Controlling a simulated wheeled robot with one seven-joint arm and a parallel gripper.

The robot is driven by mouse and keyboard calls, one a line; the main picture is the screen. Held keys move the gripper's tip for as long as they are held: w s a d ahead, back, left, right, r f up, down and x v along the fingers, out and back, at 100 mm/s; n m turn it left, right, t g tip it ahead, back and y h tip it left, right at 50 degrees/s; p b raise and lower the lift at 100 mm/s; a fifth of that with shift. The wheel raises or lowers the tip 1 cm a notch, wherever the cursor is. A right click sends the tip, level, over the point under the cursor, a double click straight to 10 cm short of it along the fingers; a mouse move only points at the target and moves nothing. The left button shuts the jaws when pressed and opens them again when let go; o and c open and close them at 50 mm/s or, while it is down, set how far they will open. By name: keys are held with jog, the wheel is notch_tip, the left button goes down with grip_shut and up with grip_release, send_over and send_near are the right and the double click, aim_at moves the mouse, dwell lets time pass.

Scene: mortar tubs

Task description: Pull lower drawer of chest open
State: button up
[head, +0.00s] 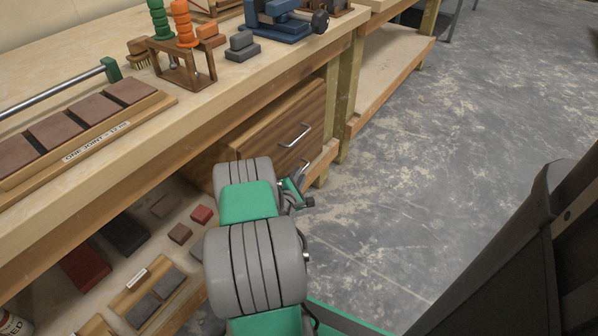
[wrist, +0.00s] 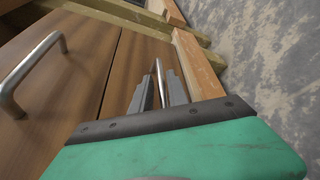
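The wooden chest (head: 262,137) stands under the workbench, with a metal bar handle on each drawer. The upper drawer's handle (head: 296,135) is free; it also shows at the left in the wrist view (wrist: 30,72). The lower drawer's handle (wrist: 160,78) lies between my gripper's fingers (wrist: 160,90), which sit close on both sides of it. The drawer fronts look level with each other, with a thin dark seam between them. In the head view my arm hides much of the lower drawer, and my gripper (head: 297,190) is partly hidden by it.
A wooden bench leg (head: 347,105) stands just right of the chest. Left of the chest, a low shelf holds several blocks, including a red one (head: 201,215). The workbench top (head: 60,60) overhangs the chest. The dusty concrete floor (head: 420,150) to the right is clear.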

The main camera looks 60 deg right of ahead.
jog(key=x, duration=0.3)
jog(key=shift+d+f+b, duration=0.1)
jog(key=shift+d+b, duration=0.2)
jog(key=shift+b, duration=0.1)
grip_shut()
dwell(1.1)
